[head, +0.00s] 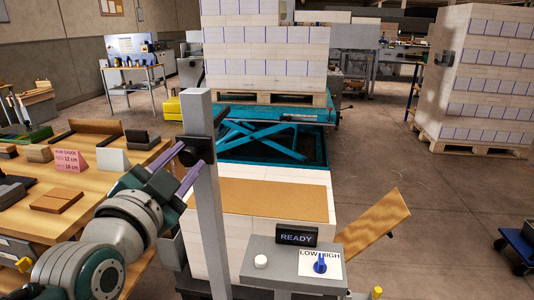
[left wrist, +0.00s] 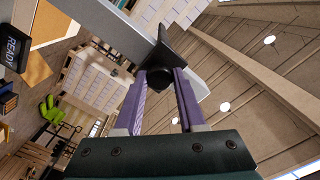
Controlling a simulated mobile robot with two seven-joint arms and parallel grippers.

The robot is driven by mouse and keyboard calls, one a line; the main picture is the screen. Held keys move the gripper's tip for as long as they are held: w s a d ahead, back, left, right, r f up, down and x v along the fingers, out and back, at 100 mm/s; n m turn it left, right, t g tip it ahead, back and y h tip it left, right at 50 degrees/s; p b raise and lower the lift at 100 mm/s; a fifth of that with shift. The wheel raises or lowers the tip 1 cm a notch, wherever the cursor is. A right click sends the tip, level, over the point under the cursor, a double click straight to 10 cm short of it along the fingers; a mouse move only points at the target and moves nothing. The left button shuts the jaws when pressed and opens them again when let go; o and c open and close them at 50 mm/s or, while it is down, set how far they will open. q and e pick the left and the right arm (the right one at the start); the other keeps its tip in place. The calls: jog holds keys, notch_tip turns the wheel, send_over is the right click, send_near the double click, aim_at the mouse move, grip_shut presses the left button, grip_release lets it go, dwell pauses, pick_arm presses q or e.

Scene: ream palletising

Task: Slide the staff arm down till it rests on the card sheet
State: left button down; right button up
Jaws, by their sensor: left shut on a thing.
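A grey upright staff (head: 203,205) stands at the near side of a white ream stack. The dark staff arm (head: 219,117) with its round black knob (head: 190,153) sits high on the staff, well above the tan card sheet (head: 262,201) on top of the stack. My left gripper (head: 193,168) has its purple fingers shut on the knob. In the left wrist view the fingers (left wrist: 160,84) flank the knob (left wrist: 153,76), with the dark slider behind it. The staff hides part of the sheet's left side. My right gripper is not in view.
A control box (head: 290,262) with a READY display (head: 297,235) and a LOW/HIGH switch stands in front of the stack. A brown board (head: 365,232) slants out on the right. A wooden table (head: 75,215) with blocks is on the left. A loaded pallet (head: 265,97) stands behind.

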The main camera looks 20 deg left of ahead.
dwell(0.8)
pick_arm(q)
notch_tip(320, 180, down, 28)
jog(key=b, duration=2.3)
jog(key=shift+f+b, duration=0.15)
jog(key=shift+b, duration=0.2)
jog(key=c, duration=0.6)
grip_release()
jog(key=shift+o, duration=0.6)
jog(key=shift+s, duration=0.1)
jog(key=p+v, duration=0.2)
jog(key=v, duration=0.7)
jog(key=shift+s, duration=0.4)
